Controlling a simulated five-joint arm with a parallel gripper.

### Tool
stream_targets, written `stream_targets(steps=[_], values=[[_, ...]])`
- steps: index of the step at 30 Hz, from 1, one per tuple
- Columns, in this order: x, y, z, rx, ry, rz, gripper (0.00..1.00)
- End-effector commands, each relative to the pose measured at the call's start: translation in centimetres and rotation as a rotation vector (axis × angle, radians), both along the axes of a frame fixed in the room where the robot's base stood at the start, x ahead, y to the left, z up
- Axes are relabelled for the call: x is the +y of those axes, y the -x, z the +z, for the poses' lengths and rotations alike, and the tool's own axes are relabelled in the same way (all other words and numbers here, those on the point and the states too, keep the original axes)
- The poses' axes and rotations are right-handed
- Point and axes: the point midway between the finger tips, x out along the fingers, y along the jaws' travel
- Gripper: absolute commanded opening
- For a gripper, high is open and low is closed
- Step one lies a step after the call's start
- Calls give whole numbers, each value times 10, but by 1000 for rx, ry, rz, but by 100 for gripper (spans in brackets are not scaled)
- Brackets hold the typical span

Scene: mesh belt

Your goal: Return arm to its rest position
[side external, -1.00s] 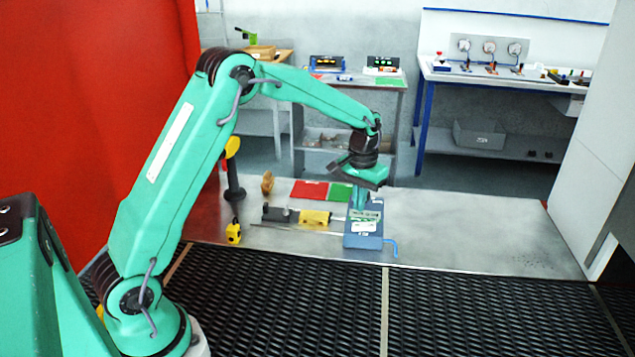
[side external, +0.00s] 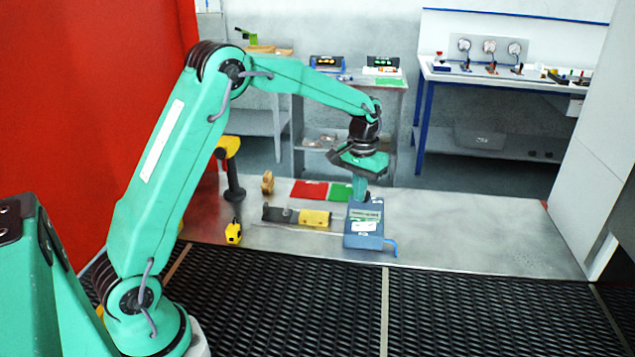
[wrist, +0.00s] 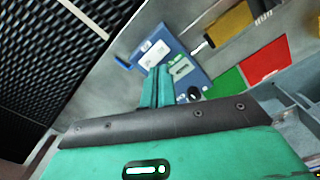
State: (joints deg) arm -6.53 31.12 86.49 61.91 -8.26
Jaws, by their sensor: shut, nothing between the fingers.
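My gripper (side external: 361,194) is at the end of my green arm, above the back edge of a blue device (side external: 365,224) on the metal plate. Its fingers are together with nothing between them. In the wrist view the shut fingers (wrist: 157,88) overlap part of the blue device (wrist: 172,55), which has white labels and a blue hooked piece at one side. I cannot tell exactly how far the fingertips are above it.
A red mat (side external: 309,190) and a green mat (side external: 341,192) lie left of the gripper. A black-and-yellow tool (side external: 314,218), a small yellow item (side external: 233,232) and a yellow-topped stand (side external: 234,185) are farther left. The dark mesh belt (side external: 290,300) is in front. The plate's right side (side external: 480,225) is clear.

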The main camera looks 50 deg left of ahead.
Motion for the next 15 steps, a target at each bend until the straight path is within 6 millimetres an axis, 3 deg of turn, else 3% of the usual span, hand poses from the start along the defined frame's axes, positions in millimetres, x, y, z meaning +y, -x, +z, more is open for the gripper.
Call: stream_targets(steps=[8, 15], values=[[-9, 25, 38, -55, -7, -28, 0], [-21, 63, 76, -122, -14, -65, 0]])
